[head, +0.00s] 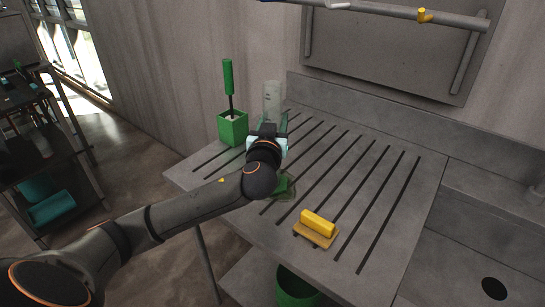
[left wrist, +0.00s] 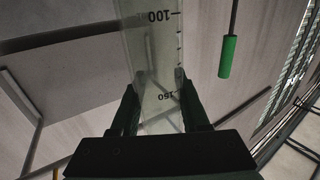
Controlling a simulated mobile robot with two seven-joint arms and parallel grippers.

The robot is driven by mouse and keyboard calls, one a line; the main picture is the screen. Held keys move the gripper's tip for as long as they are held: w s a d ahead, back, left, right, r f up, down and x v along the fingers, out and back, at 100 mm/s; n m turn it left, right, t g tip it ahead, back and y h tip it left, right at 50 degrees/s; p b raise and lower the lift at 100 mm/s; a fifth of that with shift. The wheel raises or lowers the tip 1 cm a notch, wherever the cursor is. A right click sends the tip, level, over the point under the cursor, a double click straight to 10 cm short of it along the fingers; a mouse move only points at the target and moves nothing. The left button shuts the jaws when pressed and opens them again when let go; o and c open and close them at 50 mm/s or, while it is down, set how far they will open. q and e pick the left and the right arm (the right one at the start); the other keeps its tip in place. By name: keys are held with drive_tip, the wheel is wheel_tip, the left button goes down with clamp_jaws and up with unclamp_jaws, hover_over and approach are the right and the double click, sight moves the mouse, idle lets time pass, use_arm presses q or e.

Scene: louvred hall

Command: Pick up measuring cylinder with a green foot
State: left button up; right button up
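The clear measuring cylinder (head: 272,92) stands upright over the ribbed draining board, its upper part showing above my left gripper (head: 270,122). Its green foot (head: 284,186) shows just past my arm, which hides the middle. My right gripper is not in view.
A green box (head: 233,127) with a green-handled brush (head: 228,78) stands left of the cylinder; the handle (left wrist: 228,57) shows in the left wrist view. A yellow-handled brush (head: 318,223) lies nearer the front. A sink (head: 460,245) is at right. The board's right part is clear.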

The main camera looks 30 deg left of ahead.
use_arm(q)
clamp_jaws()
idle(0.6)
